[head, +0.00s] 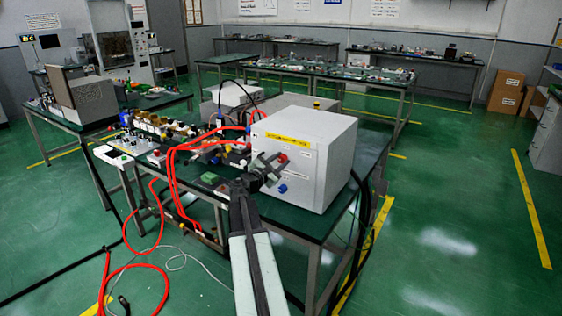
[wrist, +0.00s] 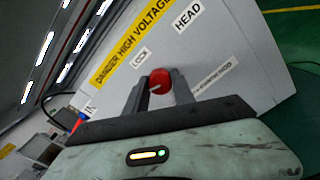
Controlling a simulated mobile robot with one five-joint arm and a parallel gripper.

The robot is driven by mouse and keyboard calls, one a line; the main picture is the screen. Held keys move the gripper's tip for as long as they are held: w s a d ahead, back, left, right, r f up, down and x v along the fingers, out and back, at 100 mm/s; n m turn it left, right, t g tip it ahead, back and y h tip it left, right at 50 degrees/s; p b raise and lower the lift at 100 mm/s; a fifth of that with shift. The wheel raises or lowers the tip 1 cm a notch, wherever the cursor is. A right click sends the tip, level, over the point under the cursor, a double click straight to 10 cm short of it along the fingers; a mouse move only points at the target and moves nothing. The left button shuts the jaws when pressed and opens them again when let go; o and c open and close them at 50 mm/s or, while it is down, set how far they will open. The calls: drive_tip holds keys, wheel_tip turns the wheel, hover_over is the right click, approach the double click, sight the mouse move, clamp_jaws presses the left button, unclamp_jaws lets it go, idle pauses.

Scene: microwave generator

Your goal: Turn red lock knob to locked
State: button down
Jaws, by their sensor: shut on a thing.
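The red lock knob (wrist: 160,80) sits on the front panel of a light grey box (head: 325,160), with a "LOCK" label (wrist: 139,56) beside it in the wrist view. My gripper (wrist: 158,90) reaches to the panel with one finger on each side of the knob and is shut on it. A white line shows on the knob's face. In the head view the red knob (head: 282,158) shows just beyond my gripper (head: 266,170), which partly covers the panel.
A blue knob (head: 282,188) sits lower on the panel. Red hoses (head: 172,180) loop left of the box and down to the floor. The green bench top (head: 215,184) holds cluttered fittings. Open green floor lies to the right.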

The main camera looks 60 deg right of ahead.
drive_tip(key=m, duration=1.1)
drive_tip(key=shift+m, duration=1.6)
drive_tip(key=c, duration=1.1)
unclamp_jaws()
drive_tip(key=shift+f, duration=0.1)
drive_tip(key=shift+o, duration=0.2)
drive_tip(key=shift+a, duration=0.1)
